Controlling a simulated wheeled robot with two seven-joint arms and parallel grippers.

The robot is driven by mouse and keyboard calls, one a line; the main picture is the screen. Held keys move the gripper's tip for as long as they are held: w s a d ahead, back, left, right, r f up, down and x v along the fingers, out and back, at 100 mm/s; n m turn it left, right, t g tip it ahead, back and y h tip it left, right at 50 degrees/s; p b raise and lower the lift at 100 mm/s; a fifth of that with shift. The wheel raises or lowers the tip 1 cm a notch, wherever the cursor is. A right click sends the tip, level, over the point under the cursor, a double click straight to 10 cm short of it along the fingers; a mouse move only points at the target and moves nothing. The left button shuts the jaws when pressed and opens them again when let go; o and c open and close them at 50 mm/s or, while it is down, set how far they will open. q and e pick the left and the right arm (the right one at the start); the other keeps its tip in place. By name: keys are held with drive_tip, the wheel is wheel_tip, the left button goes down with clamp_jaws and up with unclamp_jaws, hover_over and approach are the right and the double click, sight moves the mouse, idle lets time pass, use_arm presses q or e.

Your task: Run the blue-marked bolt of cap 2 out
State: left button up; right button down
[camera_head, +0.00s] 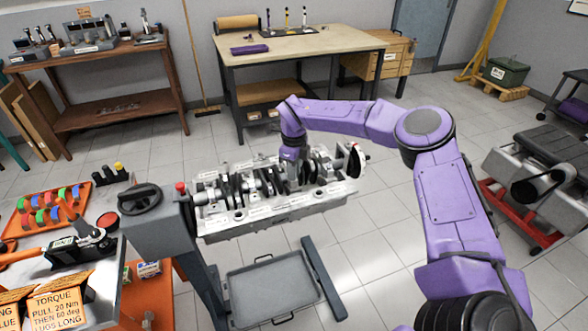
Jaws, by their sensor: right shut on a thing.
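The engine block (275,211) is held on the grey stand (160,227), with the crankshaft and its bearing caps facing up. My right gripper (294,166) points down onto the caps in the right half of the block. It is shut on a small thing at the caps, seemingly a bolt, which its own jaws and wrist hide. The blue mark and the cap numbers are too small to make out. My left gripper is out of view.
A grey drip tray (270,292) lies under the block. At the left, an orange tray (22,238) holds colored pieces, beside a torque wrench (75,245) and a torque sign (60,306). A workbench (300,48) stands behind.

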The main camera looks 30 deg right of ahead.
drive_tip(key=n+p, duration=0.1)
drive_tip(key=n, duration=0.5)
drive_tip(key=shift+f+n, duration=0.15)
drive_tip(key=shift+n, duration=0.15)
idle(0.5)
drive_tip(key=c, duration=1.3)
unclamp_jaws()
drive_tip(key=shift+c, duration=0.2)
drive_tip(key=shift+w+d+f, duration=0.1)
drive_tip(key=shift+w, duration=0.1)
wheel_tip(320, 180, up, 11)
drive_tip(key=b, duration=0.2)
drive_tip(key=shift+f, duration=0.2)
